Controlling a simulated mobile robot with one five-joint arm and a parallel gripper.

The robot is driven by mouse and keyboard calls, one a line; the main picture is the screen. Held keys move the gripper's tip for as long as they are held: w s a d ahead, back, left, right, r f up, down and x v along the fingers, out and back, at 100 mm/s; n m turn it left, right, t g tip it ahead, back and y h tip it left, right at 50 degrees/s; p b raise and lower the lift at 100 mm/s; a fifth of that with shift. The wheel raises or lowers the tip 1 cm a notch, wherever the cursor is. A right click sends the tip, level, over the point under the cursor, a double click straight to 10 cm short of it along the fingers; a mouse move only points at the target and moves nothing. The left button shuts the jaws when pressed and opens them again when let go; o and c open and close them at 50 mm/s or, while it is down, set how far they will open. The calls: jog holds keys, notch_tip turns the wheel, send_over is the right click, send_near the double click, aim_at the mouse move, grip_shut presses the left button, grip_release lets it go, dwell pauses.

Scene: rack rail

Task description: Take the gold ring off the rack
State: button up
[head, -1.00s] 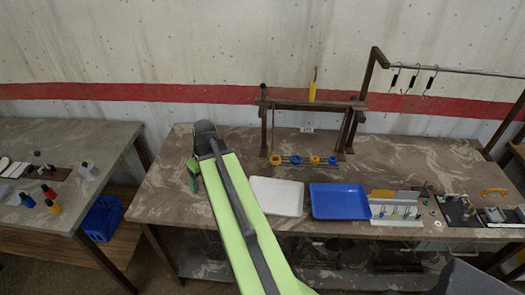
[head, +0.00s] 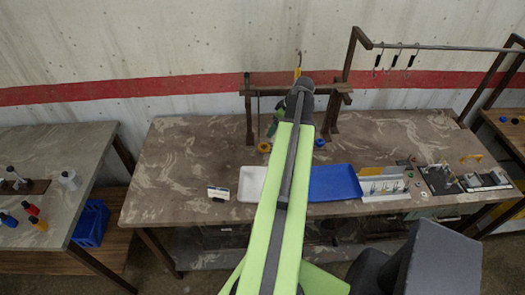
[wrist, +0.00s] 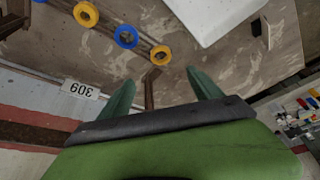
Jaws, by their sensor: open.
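In the wrist view, blue and gold rings hang in a row on the rack's low rail. A gold ring (wrist: 160,54) is at the right end, then a blue ring (wrist: 126,36), then another gold ring (wrist: 86,14). My gripper (wrist: 161,86) is open and empty, and the end gold ring appears between and beyond its fingertips, apart from them. In the head view, this gold ring (head: 264,147) is at the rail's left end and a blue ring (head: 319,142) at the right. My arm hides the middle rings. My gripper (head: 272,128) is in front of the wooden rack (head: 249,122).
A white tray (head: 250,184) and a blue tray (head: 335,183) lie in front of the rack. A small card (head: 218,192) stands left of them. Hooks hang from a bar (head: 450,48) at the right. The bench's left part is clear.

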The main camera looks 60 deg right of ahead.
jog(key=b, duration=0.7)
send_near(265, 144)
notch_tip(265, 144, down, 3)
jog(key=a, duration=0.1)
jog(key=shift+w+a+r, duration=0.2)
jog(key=shift+w+a, duration=0.05)
jog(key=shift+w, duration=0.2)
jog(key=b+x, duration=0.5)
jog(key=shift+s+f, duration=0.1)
jog(key=shift+f, duration=0.15)
jog(key=shift+r, duration=0.2)
jog(key=c, duration=1.4)
